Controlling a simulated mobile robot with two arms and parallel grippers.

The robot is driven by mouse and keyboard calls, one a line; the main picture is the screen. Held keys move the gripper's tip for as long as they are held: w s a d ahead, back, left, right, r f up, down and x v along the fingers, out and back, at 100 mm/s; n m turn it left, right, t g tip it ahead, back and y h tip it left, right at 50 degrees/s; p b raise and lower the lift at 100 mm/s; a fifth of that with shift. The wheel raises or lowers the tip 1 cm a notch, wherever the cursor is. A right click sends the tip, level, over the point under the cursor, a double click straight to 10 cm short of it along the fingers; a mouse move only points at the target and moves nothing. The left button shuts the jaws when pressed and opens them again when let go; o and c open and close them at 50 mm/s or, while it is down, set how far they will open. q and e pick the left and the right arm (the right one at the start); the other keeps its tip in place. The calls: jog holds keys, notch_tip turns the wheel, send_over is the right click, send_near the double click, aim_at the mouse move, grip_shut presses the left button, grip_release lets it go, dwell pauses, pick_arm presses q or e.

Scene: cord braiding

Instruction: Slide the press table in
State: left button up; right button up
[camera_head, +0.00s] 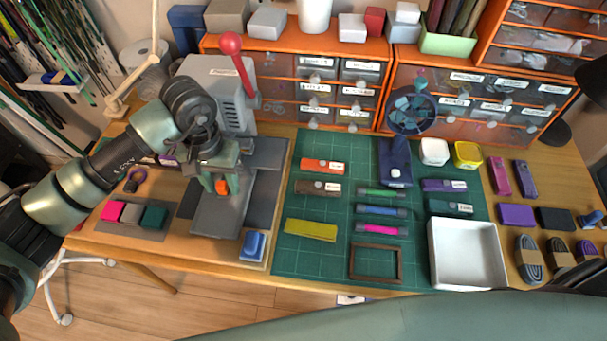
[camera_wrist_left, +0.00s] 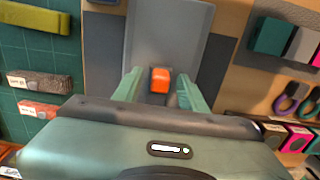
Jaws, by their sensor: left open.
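The press (camera_head: 215,88) is a grey machine with a lever ending in a red ball (camera_head: 230,43), standing at the back left of the desk. Its grey press table (camera_head: 217,218) sticks out toward the front, and the plate also shows in the left wrist view (camera_wrist_left: 168,35). A small orange block (camera_head: 222,187) is at the table; it also shows in the left wrist view (camera_wrist_left: 160,80). My left gripper (camera_head: 221,182) is over the table, open, with its fingers on either side of the orange block (camera_wrist_left: 158,88). I cannot tell whether they touch it. My right gripper is out of view.
A green cutting mat (camera_head: 325,261) with cord bundles, a brown frame (camera_head: 376,246) and a white tray (camera_head: 464,284) lies to the right. Pink, grey and teal blocks (camera_head: 130,213) sit at left. A blue block (camera_head: 253,246) lies by the table's front right. Orange drawers (camera_head: 290,92) stand behind.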

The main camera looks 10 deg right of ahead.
pick_arm(q)
jog(key=s+a+p, duration=0.1)
jog(key=s+p, duration=0.1)
jog(key=s, duration=0.1)
jog(key=s+a+p, duration=0.1)
jog(key=s+p, duration=0.2)
jog(key=s+a+p, duration=0.1)
jog(key=s+p, duration=0.2)
jog(key=shift+r, duration=0.25)
jog(key=shift+w+a+r+b, duration=0.1)
jog(key=shift+r+b, duration=0.2)
jog(key=shift+r, duration=0.05)
notch_tip(320, 180, up, 6)
jog(key=b, duration=0.1)
jog(key=s+d+r+n+g+h, duration=0.25)
jog(key=s+d+h, duration=0.35)
jog(key=d, duration=0.7)
jog(key=s+d+r+n+h, duration=0.1)
jog(key=d+r+n+h, duration=0.2)
jog(key=r, duration=0.3)
jog(key=s+d+r+n+g+h, duration=0.1)
jog(key=s+d+r+n+h, duration=0.1)
jog(key=d+r+h, duration=0.3)
jog(key=shift+s+d+r+n+h, duration=0.3)
jog(key=shift+r+n, duration=0.15)
jog(key=shift+r, duration=0.05)
dwell(0.4)
